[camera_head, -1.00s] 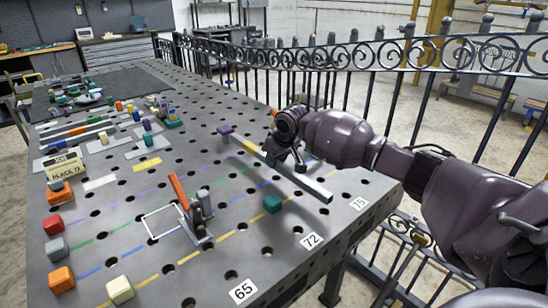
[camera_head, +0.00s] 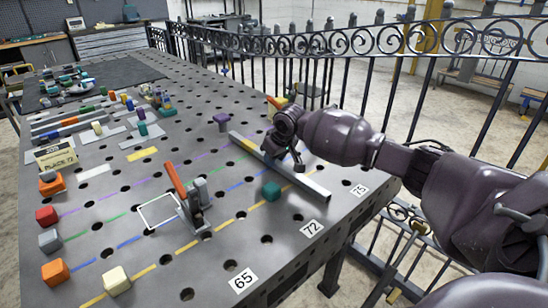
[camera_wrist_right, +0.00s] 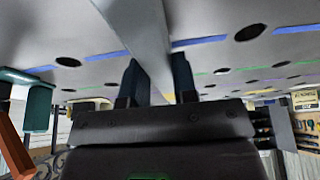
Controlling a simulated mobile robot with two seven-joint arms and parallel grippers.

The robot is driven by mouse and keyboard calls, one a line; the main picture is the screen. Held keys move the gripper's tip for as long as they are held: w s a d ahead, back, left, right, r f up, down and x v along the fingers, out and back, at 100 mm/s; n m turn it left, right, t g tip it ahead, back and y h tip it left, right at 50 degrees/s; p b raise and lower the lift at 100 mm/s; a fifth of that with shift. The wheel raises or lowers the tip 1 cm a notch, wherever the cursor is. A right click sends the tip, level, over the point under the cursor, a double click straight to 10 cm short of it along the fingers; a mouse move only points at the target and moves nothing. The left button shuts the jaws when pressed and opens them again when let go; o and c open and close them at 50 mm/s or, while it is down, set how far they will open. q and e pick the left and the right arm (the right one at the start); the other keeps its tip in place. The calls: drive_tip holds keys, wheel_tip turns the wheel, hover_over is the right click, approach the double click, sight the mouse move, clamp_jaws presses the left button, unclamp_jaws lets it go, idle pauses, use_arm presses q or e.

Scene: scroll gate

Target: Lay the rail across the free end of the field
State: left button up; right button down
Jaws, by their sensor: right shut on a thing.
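The rail (camera_head: 247,144) is a long grey bar with a yellow patch near its far end. It slants over the right part of the table, between the purple block (camera_head: 221,122) and the table's right edge. My right gripper (camera_head: 284,163) is shut on the rail near its middle. In the right wrist view the rail (camera_wrist_right: 143,35) runs between the two dark fingers (camera_wrist_right: 158,82). Whether it touches the table cannot be told. The field is several coloured dashed lines on the perforated table (camera_head: 215,262). My left gripper is out of view.
An orange-handled clamp (camera_head: 175,180) stands on the field by a white outline. Red (camera_head: 46,215), grey, orange and cream blocks line the left. Labels 65, 72 (camera_head: 312,228) and 75 mark the front edge. An iron fence (camera_head: 400,48) stands behind.

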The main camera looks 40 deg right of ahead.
drive_tip(key=shift+f, duration=0.2)
idle(0.5)
drive_tip(key=c, duration=1)
unclamp_jaws()
drive_tip(key=shift+o, duration=0.9)
drive_tip(key=shift+f, duration=0.2)
drive_tip(key=p+v, duration=0.1)
drive_tip(key=v, duration=0.5)
drive_tip(key=shift+r+p, duration=0.3)
drive_tip(key=shift+p, duration=0.1)
drive_tip(key=p+v, duration=0.1)
drive_tip(key=v, duration=0.3)
drive_tip(key=shift+s+r, duration=0.1)
drive_tip(key=shift+r, duration=0.1)
